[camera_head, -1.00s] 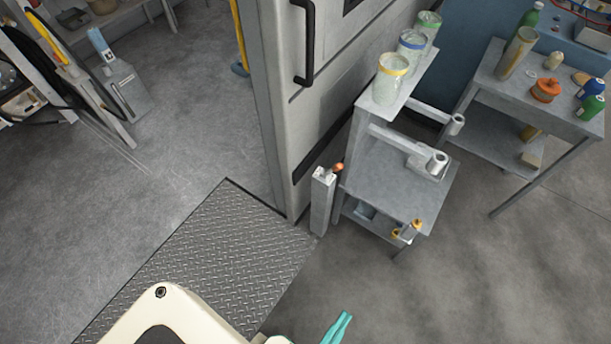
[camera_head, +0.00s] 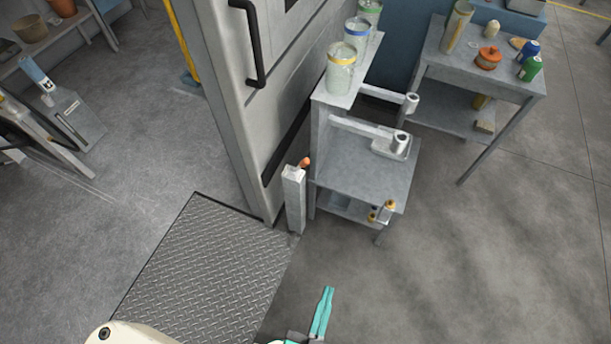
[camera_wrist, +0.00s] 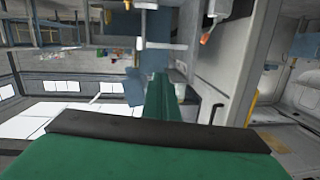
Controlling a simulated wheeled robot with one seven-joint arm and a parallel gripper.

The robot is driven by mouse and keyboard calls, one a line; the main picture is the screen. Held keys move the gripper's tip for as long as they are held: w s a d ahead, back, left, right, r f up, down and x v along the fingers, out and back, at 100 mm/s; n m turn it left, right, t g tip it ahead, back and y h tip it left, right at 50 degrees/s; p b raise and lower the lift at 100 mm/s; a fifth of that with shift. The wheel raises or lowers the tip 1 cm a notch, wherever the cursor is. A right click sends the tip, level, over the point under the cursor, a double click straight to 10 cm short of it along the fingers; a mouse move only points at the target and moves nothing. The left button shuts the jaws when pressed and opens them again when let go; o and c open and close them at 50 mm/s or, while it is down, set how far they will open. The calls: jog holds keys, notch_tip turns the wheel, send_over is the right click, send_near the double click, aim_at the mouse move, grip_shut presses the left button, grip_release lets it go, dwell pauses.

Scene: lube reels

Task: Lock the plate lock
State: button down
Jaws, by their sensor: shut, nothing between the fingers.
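A short grey post (camera_head: 293,200) stands upright beside the large grey cabinet door, at the corner of the diamond-pattern floor plate (camera_head: 212,268). An orange-tipped handle (camera_head: 305,162) shows at its top. I cannot tell for sure which part is the plate lock. My gripper (camera_head: 327,292) has teal fingers, shut and empty, over the floor in front of the post and apart from it. In the wrist view my gripper (camera_wrist: 158,78) points into the scene, and the orange tip (camera_wrist: 204,38) shows to its upper right, apart from the fingers.
A small grey stand (camera_head: 365,178) with jars on its upper shelf is right of the post. A grey table (camera_head: 500,75) with bottles stands at the upper right. The tall door (camera_head: 235,120) with a black handle rises behind the post. The floor at right is clear.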

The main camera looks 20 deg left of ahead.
jog(key=w+a+f+y, duration=0.3)
jog(key=w+a+f, duration=0.1)
jog(key=w, duration=0.4)
jog(key=w+a+f+t+y, duration=0.1)
jog(key=w+a+f+y, duration=0.2)
jog(key=w+f, duration=0.3)
jog(key=w+a+f+t+y, duration=0.1)
jog(key=w+a+f+y, duration=0.2)
jog(key=w, duration=0.9)
jog(key=a+f, duration=0.2)
jog(key=a, duration=0.1)
jog(key=shift+n, duration=0.4)
jog(key=shift+a, duration=0.1)
send_near(300, 166)
jog(key=w+a+r, duration=0.1)
jog(key=w+r, duration=0.1)
jog(key=w, duration=0.3)
jog(key=shift+w+r, duration=0.15)
jog(key=shift+w, duration=0.1)
